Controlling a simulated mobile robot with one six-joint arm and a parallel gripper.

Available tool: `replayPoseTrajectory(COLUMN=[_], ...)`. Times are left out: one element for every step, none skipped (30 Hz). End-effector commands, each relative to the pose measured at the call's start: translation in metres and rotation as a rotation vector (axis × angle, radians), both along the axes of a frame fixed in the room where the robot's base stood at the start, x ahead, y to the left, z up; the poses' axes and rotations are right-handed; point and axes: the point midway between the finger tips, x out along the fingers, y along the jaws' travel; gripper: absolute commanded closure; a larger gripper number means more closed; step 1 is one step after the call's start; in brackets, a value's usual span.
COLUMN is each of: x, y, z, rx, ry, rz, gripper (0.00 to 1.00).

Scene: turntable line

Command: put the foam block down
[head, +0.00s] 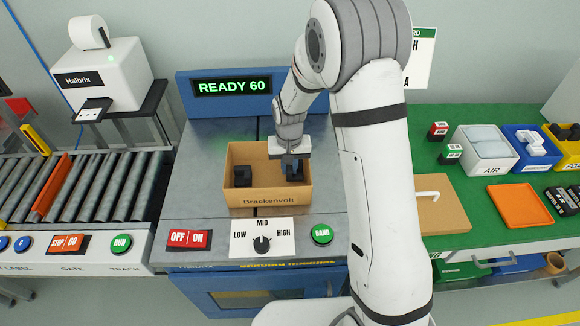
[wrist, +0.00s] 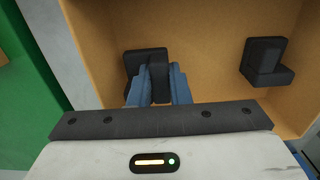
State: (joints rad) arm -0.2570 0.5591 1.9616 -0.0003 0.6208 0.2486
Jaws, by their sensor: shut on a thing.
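My gripper (head: 291,163) reaches down into an open cardboard box (head: 238,197) marked Brackenvolt, on the right side of its inside. Its blue fingers (wrist: 160,76) are shut on a black foam block (wrist: 132,61), whose edges show around them in the wrist view. Whether the block touches the box floor I cannot tell. A second black foam block (head: 242,176), L-shaped, sits apart at the left of the box; it also shows at the right of the wrist view (wrist: 266,60).
The box stands on a grey bench top (head: 190,200) below a READY 60 display (head: 232,87). A control plate with a knob (head: 262,243) is in front. A roller track (head: 90,190) lies left; a green table (head: 460,190) with trays lies right.

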Motion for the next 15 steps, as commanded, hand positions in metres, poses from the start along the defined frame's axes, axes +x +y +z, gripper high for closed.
replayPoseTrajectory(x=[-0.0006, -0.0004, -0.0002, 0.0, 0.0001, 0.0001, 0.0001, 0.0001, 0.0001, 0.0001, 0.0001, 0.0001, 0.0002, 0.0002, 0.0002], y=[-0.0003, -0.0004, -0.0003, -0.0003, -0.0004, -0.0005, -0.0005, -0.0005, -0.0006, -0.0006, -0.0007, -0.0007, -0.0008, -0.0008, -0.0008], z=[-0.0055, -0.0067, -0.007, -0.0067, -0.0065, -0.0065, -0.0065, -0.0066, -0.0073, -0.0084, -0.0097, -0.0112, -0.0121, -0.013, -0.0142], rx=[-0.001, 0.0, 0.0, 0.0, 0.0, 0.0, 0.0, 0.0, 0.0, 0.0, 0.0, 0.0, 0.0, 0.0, 0.0], ry=[0.003, 0.002, 0.0, 0.0, 0.0, 0.0, 0.0, 0.0, 0.0, 0.0, 0.0, 0.0, 0.0, 0.0, 0.0], rz=[0.0, 0.0, -0.001, -0.001, -0.001, -0.001, -0.001, -0.001, -0.001, -0.001, -0.001, -0.001, -0.001, -0.001, -0.002], gripper=[1.0, 1.0, 1.0, 1.0, 1.0, 1.0, 1.0, 1.0, 1.0, 1.0, 1.0, 1.0, 1.0, 1.0, 1.0])
